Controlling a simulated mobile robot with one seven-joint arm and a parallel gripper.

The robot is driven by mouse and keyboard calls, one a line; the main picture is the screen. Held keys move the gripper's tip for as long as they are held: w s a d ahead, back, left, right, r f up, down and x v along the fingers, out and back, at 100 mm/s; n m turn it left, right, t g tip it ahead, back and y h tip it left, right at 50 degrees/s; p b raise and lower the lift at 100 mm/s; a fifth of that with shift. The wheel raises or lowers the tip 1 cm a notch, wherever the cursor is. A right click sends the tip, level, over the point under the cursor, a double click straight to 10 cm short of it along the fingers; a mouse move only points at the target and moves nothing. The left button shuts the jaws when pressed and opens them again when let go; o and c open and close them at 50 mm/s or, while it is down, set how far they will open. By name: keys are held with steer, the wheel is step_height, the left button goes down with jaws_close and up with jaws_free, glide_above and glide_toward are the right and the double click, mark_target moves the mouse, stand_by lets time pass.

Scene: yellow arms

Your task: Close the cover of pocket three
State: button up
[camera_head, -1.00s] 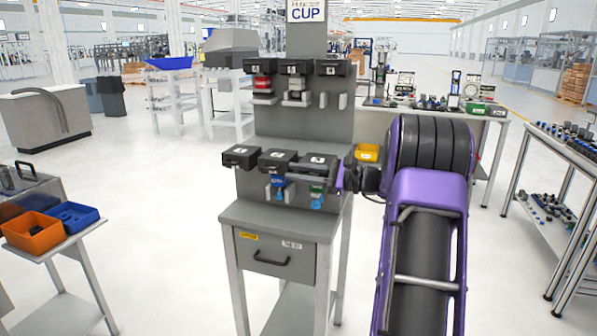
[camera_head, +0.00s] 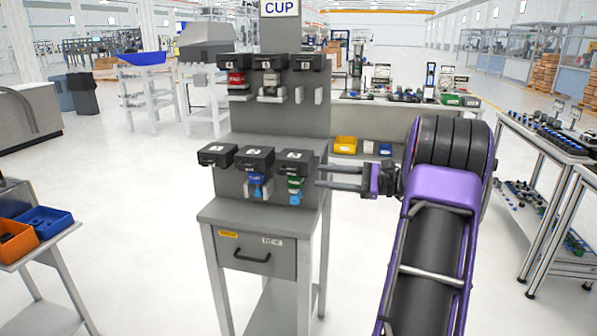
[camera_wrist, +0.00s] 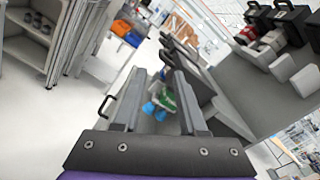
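The cabinet (camera_head: 262,212) carries a lower and an upper row of black covers. The lower right cover (camera_head: 296,162), whose label looks like a 3, lies over a holder with a green and blue item (camera_head: 294,187). It looks roughly level; I cannot tell whether it is fully closed. My gripper (camera_head: 318,177) is at that cover's right side, its two fingers parallel, spread and pointing left, with nothing held. The wrist view shows the open fingers (camera_wrist: 158,72) with the green item (camera_wrist: 168,98) visible through the gap. Contact with the cover cannot be told.
Two other lower covers, left (camera_head: 217,155) and middle (camera_head: 254,158), sit beside it. The upper row (camera_head: 268,62) is above. A drawer handle (camera_head: 253,257) sticks out below. A table (camera_head: 440,110) stands behind.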

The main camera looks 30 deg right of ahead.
steer(key=shift+r+v, duration=0.15)
steer(key=shift+v, duration=0.95)
steer(key=shift+r+v, duration=0.15)
steer(key=shift+v, duration=0.95)
steer(key=shift+a, duration=0.15)
